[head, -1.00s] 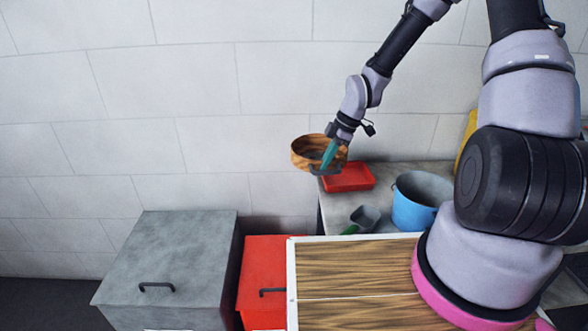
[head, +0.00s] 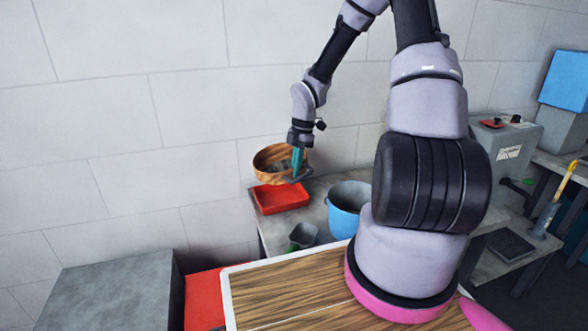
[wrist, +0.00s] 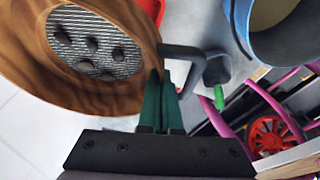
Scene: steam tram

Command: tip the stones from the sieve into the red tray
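The sieve (head: 270,172) is a round wooden-rimmed bowl with a dark loop on its side. It is held in the air above the back of the red tray (head: 282,199). In the wrist view the sieve (wrist: 125,25) has a metal mesh with several dark stones (wrist: 91,44) lying on it. My gripper (head: 297,165), with teal fingers, is shut on the sieve at its rim beside the loop; the fingers (wrist: 162,105) hide the exact grip. The tray looks empty where visible; the sieve covers its back edge. Part of the tray (wrist: 152,8) shows in the wrist view.
A blue bucket (head: 345,222) stands right of the tray on a grey bench (head: 268,236), with a grey scoop (head: 303,235) in front. A grey lidded bin (head: 110,295) and red box (head: 202,300) are at lower left. A pale wall rises behind.

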